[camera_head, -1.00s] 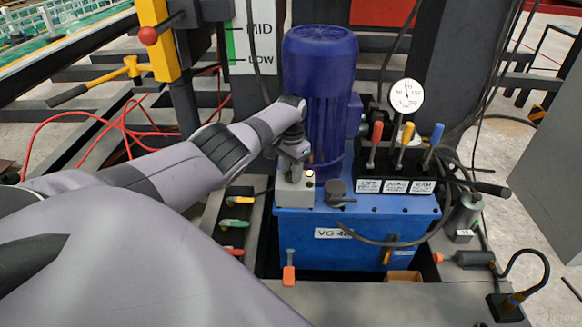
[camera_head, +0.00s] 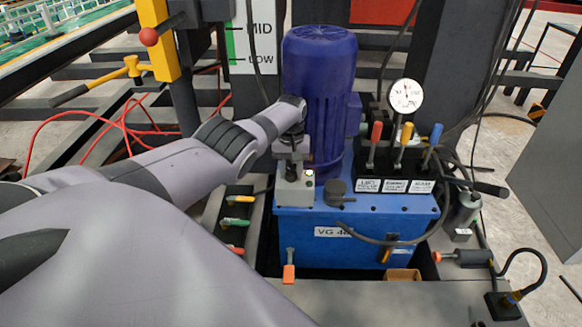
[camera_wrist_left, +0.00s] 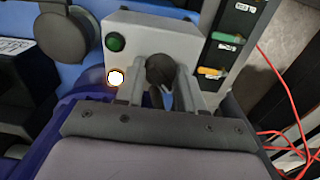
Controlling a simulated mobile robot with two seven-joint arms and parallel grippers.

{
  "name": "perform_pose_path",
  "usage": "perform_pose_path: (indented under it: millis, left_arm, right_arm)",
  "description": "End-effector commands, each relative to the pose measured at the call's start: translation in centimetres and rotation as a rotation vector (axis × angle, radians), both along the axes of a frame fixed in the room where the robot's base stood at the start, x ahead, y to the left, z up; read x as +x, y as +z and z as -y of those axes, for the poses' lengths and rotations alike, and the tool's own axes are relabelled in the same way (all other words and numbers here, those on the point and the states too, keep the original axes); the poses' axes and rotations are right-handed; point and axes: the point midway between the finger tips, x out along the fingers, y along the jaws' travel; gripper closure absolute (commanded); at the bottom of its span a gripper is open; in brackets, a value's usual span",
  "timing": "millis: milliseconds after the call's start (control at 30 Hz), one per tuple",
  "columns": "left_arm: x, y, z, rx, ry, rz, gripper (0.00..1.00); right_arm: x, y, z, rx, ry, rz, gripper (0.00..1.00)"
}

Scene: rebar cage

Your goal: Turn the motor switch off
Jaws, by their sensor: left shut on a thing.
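The motor switch is a dark round knob (camera_wrist_left: 160,70) on a light grey control box (camera_head: 294,192) on the blue power unit. In the left wrist view the box (camera_wrist_left: 190,38) also carries a green button (camera_wrist_left: 116,42) and a brightly lit white lamp (camera_wrist_left: 116,77). The lamp also glows in the head view (camera_head: 310,173). My left gripper (camera_head: 293,172) reaches down onto the box from above. In the left wrist view its fingers (camera_wrist_left: 160,82) stand on either side of the knob and are shut on it. In the head view the gripper hides the knob. My right gripper is in neither view.
The dark blue motor (camera_head: 320,95) stands right behind the box. A gauge (camera_head: 406,96) and red, yellow and blue levers (camera_head: 404,142) are to the right. A black cap (camera_head: 336,188) sits close beside the box. Red hoses (camera_head: 125,125) lie at left.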

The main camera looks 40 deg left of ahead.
Motion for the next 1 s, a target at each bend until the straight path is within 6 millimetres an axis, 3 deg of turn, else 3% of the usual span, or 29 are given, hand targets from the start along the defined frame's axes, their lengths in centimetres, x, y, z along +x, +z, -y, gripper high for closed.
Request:
perform_pose_path:
  millis: [567,600,667,1000]
  left_arm:
    - [0.1,0.1,-0.02,0.0,0.034,0.004,0.93]
    - [0.1,0.1,-0.02,0.0,0.034,0.004,0.53]
    - [0.1,0.1,-0.03,0.0,0.033,0.004,0.37]
    - [0.03,0.32,-0.04,0.001,0.032,0.002,0.37]
  right_arm:
    - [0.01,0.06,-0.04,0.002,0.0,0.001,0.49]
    - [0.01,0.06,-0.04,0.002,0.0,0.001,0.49]
    - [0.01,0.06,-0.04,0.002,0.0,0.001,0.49]
    - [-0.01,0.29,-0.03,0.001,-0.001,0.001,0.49]
